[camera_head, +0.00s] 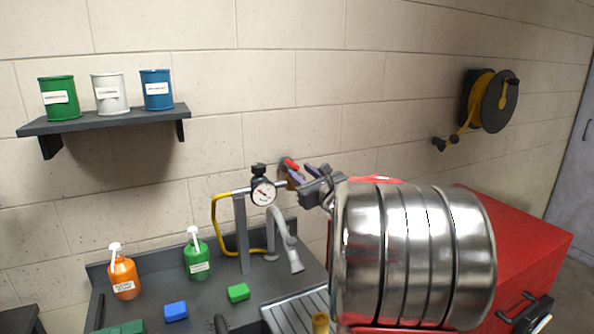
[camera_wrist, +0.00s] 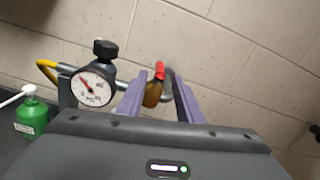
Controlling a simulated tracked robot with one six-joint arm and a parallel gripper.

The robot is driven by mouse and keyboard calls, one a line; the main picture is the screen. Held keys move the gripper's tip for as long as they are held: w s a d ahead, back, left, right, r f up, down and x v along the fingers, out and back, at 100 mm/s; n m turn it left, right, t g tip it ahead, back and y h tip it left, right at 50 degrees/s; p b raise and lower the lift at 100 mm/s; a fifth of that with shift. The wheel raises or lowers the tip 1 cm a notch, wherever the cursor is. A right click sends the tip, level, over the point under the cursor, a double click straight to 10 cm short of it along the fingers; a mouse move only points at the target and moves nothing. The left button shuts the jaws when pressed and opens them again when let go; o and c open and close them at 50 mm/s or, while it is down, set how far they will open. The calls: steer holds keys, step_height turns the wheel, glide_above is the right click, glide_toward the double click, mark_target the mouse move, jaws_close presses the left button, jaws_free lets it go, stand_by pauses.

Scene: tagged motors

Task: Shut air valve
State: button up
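The air valve has a red lever handle (camera_head: 290,163) and a brass body, on the pipe just right of a round pressure gauge (camera_head: 263,193). In the wrist view the red handle (camera_wrist: 160,69) stands roughly upright above the brass body (camera_wrist: 152,94). My gripper (camera_head: 304,172) is at the valve, its purple fingers apart. In the wrist view my gripper (camera_wrist: 157,78) has one finger on each side of the handle and brass body, with gaps visible. I cannot tell whether either finger touches the handle. My arm hides part of the area right of the valve in the head view.
A dark workbench (camera_head: 215,290) below holds an orange bottle (camera_head: 123,277), a green bottle (camera_head: 197,258), and blue and green blocks. A yellow hose (camera_head: 219,222) joins the gauge pipe. A red cabinet (camera_head: 520,235) stands at right. The block wall is close behind the valve.

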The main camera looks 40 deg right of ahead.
steer(key=v, duration=0.8)
steer(key=shift+s, duration=0.15)
steer(key=shift+a, duration=0.15)
steer(key=a+f+n+g+y, duration=0.25)
steer(key=a+n+y, duration=0.25)
steer(key=a+n, duration=0.75)
steer(key=a+f+n+g+y, duration=0.25)
steer(key=a+n+y, duration=0.25)
steer(key=a, duration=1.4)
steer(key=s+a+f+n+g, duration=0.45)
steer(key=s+a+n, duration=0.35)
steer(key=a, duration=0.2)
steer(key=s+d+f+n+g+h, duration=0.1)
steer(key=s+f+n+h, duration=0.3)
steer(key=s+n, duration=0.7)
steer(key=shift+d+f+n+g+h, duration=0.15)
steer(key=shift+f+n+g+h, duration=0.25)
steer(key=shift+g, duration=0.15)
